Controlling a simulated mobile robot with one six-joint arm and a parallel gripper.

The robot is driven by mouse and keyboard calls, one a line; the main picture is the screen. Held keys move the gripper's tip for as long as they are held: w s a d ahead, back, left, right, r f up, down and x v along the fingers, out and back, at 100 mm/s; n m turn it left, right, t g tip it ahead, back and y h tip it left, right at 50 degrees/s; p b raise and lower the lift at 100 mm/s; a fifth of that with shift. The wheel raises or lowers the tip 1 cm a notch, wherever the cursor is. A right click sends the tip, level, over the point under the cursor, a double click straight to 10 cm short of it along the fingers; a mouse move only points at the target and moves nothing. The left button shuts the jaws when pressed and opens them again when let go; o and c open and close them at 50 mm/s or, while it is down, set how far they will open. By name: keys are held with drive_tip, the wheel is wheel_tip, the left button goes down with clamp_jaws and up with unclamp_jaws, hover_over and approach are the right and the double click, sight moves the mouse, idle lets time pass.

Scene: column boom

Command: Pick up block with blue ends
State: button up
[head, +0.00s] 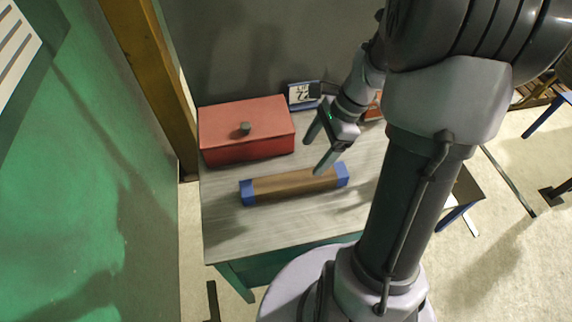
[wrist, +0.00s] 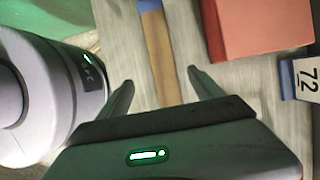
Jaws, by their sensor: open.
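The block with blue ends (head: 293,184) is a long brown bar lying on the grey table. It lies in front of the red box, with a blue band at each end. In the wrist view the block (wrist: 160,58) shows between my fingers, with one blue end at the top; its lower part is hidden behind my gripper. My gripper (head: 315,156) is open and empty, above the block near its right end in the head view. In the wrist view the fingertips of my gripper (wrist: 160,78) are on either side of the block, apart from it.
A red box (head: 246,130) with a dark knob stands behind the block. A small sign reading 72 (head: 303,94) stands at the back of the table (head: 270,226). A green wall (head: 120,200) is at the left. The table front is clear.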

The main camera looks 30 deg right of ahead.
sight(295, 178)
drive_tip(key=b+x, duration=0.2)
drive_tip(key=x, duration=0.6)
drive_tip(key=shift+d+b, duration=0.1)
drive_tip(key=shift+b, duration=0.25)
drive_tip(key=b+x, duration=0.3)
drive_tip(key=x, duration=0.2)
drive_tip(key=shift+w+d+f, duration=0.15)
drive_tip(key=shift+w, duration=0.05)
drive_tip(key=shift+c, duration=1)
clamp_jaws()
